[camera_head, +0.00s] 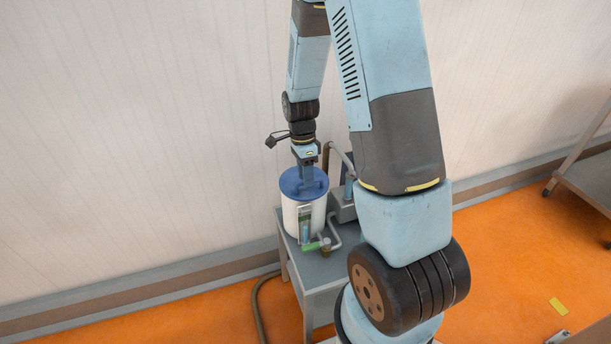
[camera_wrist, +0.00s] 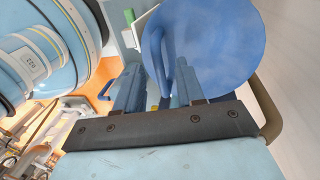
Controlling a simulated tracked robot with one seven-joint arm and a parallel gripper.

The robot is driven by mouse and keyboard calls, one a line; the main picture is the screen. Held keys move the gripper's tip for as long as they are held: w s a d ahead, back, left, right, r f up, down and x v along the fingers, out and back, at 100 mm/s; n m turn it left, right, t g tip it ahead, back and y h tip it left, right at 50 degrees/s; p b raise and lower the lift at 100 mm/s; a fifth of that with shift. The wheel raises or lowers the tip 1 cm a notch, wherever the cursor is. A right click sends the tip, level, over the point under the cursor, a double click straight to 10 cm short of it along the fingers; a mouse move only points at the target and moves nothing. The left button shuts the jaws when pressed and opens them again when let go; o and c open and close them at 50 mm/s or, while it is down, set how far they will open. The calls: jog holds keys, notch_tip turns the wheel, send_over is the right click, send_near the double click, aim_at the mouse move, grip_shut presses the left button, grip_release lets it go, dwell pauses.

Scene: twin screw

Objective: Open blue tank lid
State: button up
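The blue lid (camera_head: 291,184) sits on top of a white cylindrical tank (camera_head: 291,217) on a small grey table. In the wrist view the lid (camera_wrist: 222,42) is a large blue disc, with a raised blue handle (camera_wrist: 159,58) towards its left side. My gripper (camera_head: 307,186) points down at the lid from above. In the wrist view its two fingers (camera_wrist: 156,82) are apart. The handle shows in the gap between them, nearer the right finger. I cannot tell whether either finger touches it. The gripper partly hides the lid's top in the head view.
The grey table (camera_head: 322,271) also carries a grey unit with pipes (camera_head: 343,203) right of the tank. A hose (camera_head: 258,308) runs down to the orange floor at the table's left. The wall is close behind. A bench (camera_head: 588,178) stands far right.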

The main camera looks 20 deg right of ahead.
jog(key=shift+f, duration=0.25)
jog(key=shift+c, duration=0.4)
grip_shut()
dwell(0.9)
